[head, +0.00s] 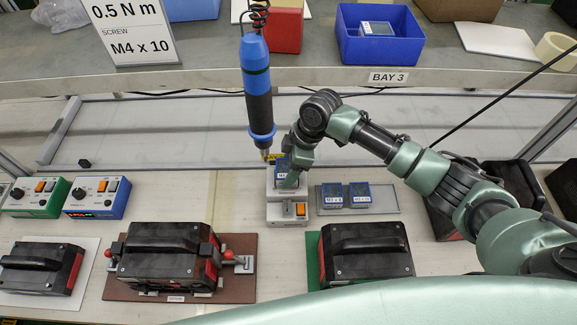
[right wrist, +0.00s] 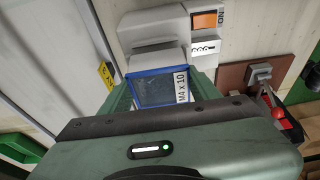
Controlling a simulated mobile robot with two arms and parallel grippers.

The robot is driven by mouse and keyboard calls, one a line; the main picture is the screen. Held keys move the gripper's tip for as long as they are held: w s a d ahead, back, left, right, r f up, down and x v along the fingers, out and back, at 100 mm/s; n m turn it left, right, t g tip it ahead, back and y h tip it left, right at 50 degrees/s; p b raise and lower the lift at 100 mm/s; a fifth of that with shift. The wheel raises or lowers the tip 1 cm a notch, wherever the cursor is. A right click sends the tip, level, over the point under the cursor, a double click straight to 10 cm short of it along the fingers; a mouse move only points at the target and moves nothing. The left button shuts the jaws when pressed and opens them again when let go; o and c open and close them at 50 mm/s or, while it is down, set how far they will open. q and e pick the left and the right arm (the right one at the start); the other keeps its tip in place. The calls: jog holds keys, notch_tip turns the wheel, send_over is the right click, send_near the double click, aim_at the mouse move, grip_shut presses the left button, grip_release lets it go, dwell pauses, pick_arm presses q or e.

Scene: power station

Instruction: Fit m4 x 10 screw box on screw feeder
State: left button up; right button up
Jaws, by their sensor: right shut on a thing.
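The screw feeder (head: 287,212) is a pale grey unit with an orange switch, standing mid-bench. My right gripper (head: 291,181) is shut on a blue-rimmed screw box (head: 282,167) at the top of the feeder. In the right wrist view the box (right wrist: 150,90) shows an "M4 x 10" label and sits between the green fingers, against the feeder body (right wrist: 155,32). I cannot tell whether it is fully seated. Two more blue boxes, a left one (head: 332,194) and a right one (head: 359,194), lie on a grey tray (head: 386,200) right of the feeder. My left gripper is not in view.
A blue and black screwdriver (head: 258,90) hangs just behind the feeder on a coiled cord. Black-and-red units stand in front, one on a brown fixture (head: 235,286). Two control boxes, one blue (head: 97,198), stand at left. A blue bin (head: 380,38) is on the shelf.

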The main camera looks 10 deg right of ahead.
jog(key=shift+f, duration=0.25)
jog(key=shift+p, duration=0.35)
dwell(0.4)
jog(key=shift+f+b, duration=0.4)
jog(key=shift+f, duration=0.35)
dwell(1.0)
